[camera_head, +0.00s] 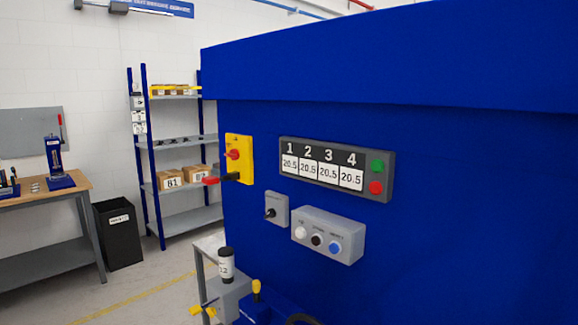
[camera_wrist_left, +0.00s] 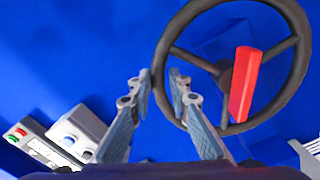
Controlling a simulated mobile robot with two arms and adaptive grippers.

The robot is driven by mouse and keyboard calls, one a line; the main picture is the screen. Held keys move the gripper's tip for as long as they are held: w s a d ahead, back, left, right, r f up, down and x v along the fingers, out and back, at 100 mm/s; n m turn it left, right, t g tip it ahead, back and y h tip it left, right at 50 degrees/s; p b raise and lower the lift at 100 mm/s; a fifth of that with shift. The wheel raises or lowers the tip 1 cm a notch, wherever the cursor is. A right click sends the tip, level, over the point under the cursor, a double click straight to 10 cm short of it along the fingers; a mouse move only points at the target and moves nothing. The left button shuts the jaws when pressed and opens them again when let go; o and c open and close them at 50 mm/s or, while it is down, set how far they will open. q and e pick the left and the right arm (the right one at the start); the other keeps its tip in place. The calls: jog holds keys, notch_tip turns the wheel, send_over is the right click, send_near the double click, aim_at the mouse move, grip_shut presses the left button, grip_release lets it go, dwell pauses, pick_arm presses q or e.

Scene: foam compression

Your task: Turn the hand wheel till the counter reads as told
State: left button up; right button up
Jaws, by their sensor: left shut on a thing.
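The dark hand wheel (camera_wrist_left: 292,82) with a red piece (camera_wrist_left: 243,85) across its spokes fills the right of the left wrist view. My left gripper (camera_wrist_left: 160,76) is shut on the left side of its rim, with a finger on each side. In the head view, only a dark curved piece (camera_head: 302,319), perhaps the wheel, shows at the bottom edge. A dark panel (camera_head: 334,170) on the blue machine carries numbers 1 to 4, each above a white field reading 20.5. I cannot tell whether this is the wheel's counter. My right gripper is not in view.
The blue machine (camera_head: 450,200) fills the right, with a yellow-and-red switch (camera_head: 239,155) and a grey button box (camera_head: 328,236). A shelf (camera_head: 180,142), a black bin (camera_head: 119,232) and a workbench (camera_head: 45,200) stand at the left. Floor lies open before them.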

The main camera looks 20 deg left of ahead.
aim_at(312, 324)
pick_arm(q)
jog(key=shift+r, duration=0.25)
grip_shut()
jog(key=shift+w+a+r+n+p, duration=0.25)
jog(key=shift+a+n, duration=0.25)
jog(key=shift+n, duration=0.25)
jog(key=shift+w+a+r+n+p, duration=0.15)
jog(key=shift+a+r+n, duration=0.1)
jog(key=shift+a+n, duration=0.4)
jog(key=shift+d, duration=0.1)
jog(key=shift+w+a+r+n, duration=0.1)
jog(key=shift+w+a+n, duration=0.1)
jog(key=shift+n, duration=0.3)
jog(key=shift+w+a+r+n, duration=0.15)
jog(key=shift+w+a+n, duration=0.1)
jog(key=shift+a+n, duration=0.7)
jog(key=shift+d, duration=0.1)
